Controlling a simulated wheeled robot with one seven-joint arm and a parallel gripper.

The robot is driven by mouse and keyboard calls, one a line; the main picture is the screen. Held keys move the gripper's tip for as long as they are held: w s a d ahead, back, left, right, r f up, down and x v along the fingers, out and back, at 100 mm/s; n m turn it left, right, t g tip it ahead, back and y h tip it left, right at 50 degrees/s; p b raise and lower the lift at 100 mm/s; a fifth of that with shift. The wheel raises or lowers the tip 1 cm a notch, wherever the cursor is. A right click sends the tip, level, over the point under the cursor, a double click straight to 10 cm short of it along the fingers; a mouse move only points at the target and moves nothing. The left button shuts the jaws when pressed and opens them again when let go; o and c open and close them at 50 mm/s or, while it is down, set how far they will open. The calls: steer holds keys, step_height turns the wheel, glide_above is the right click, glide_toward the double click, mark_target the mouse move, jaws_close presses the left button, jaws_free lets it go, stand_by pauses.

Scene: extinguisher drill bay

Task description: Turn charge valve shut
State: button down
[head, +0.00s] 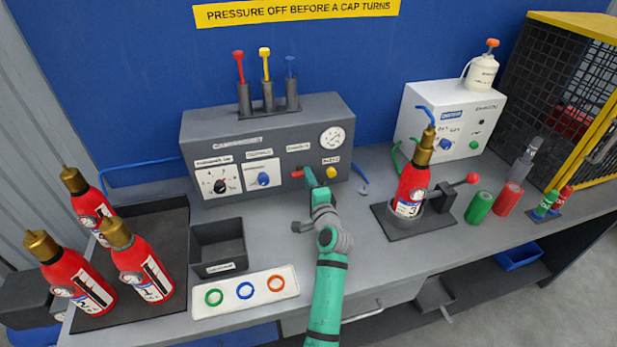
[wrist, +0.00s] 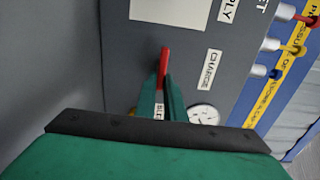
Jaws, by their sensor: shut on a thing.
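The charge valve's red lever (head: 297,174) is on the front of the grey charging cabinet (head: 222,128), under a white label.
A yellow button (head: 331,172) sits close to the right of my gripper. A blue knob (head: 263,179) is to the left. A red extinguisher (head: 411,188) stands in a clamp at right. Several extinguishers stand in the left tray (head: 181,262). A ring tray (head: 246,291) lies in front.

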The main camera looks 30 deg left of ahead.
stand_by(0.4)
steer(key=c, duration=1.8)
jaws_free()
steer(key=shift+c, duration=0.2)
steer(key=v, duration=1)
steer(key=shift+s+d, duration=0.25)
steer(key=shift+s, duration=0.05)
steer(key=shift+w+f, duration=0.1)
